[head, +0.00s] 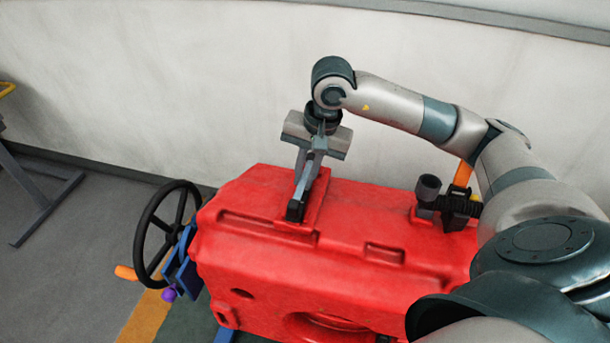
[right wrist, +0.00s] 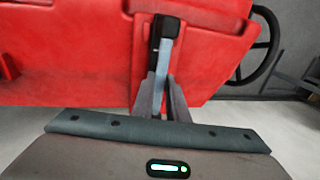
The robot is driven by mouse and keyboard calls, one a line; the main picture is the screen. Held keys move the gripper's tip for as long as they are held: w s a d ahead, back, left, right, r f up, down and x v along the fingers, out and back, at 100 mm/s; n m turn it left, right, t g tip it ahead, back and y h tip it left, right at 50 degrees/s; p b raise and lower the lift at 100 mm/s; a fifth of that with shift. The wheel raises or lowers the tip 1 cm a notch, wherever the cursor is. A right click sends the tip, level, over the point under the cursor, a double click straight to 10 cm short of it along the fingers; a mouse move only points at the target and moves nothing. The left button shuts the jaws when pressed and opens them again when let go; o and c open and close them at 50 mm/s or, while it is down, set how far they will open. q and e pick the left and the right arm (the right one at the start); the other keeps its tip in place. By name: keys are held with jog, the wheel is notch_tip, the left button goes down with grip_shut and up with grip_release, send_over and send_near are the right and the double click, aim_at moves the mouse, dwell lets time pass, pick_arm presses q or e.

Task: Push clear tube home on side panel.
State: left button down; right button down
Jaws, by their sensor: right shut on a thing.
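My right gripper (head: 306,172) reaches down over the top of the red tank (head: 350,220), at its left part. In the right wrist view its fingers (right wrist: 163,88) are shut on a narrow pale blue-grey piece, which looks like the clear tube (right wrist: 162,62). The tube's far end meets a black fitting (right wrist: 163,28) on a raised red panel (right wrist: 195,20). In the head view this black fitting (head: 295,210) shows just below the fingers. I cannot tell how deep the tube sits in it. My left gripper is not in view.
A black handwheel (head: 150,235) with blue brackets stands at the tank's left end. A dark fitting with an upright cap (head: 428,188) and an orange part (head: 463,174) stand at the tank's right. A pale wall (head: 200,80) runs close behind.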

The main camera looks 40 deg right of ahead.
jog(key=shift+s+a+f+b, duration=0.15)
jog(key=shift+s+f+b, duration=0.1)
jog(key=shift+f+b, duration=0.55)
dwell(1.0)
jog(key=c, duration=1.7)
grip_release()
jog(key=o, duration=0.5)
jog(key=shift+w+r, duration=0.1)
jog(key=shift+r, duration=0.05)
jog(key=shift+w+r, duration=0.1)
jog(key=shift+r, duration=0.2)
jog(key=shift+r+p, duration=1)
jog(key=shift+r, duration=0.85)
jog(key=shift+w+d+r, duration=0.2)
jog(key=shift+d+r, duration=0.05)
jog(key=shift+r, duration=0.25)
jog(key=shift+s+r, duration=0.1)
jog(key=shift+r, duration=0.05)
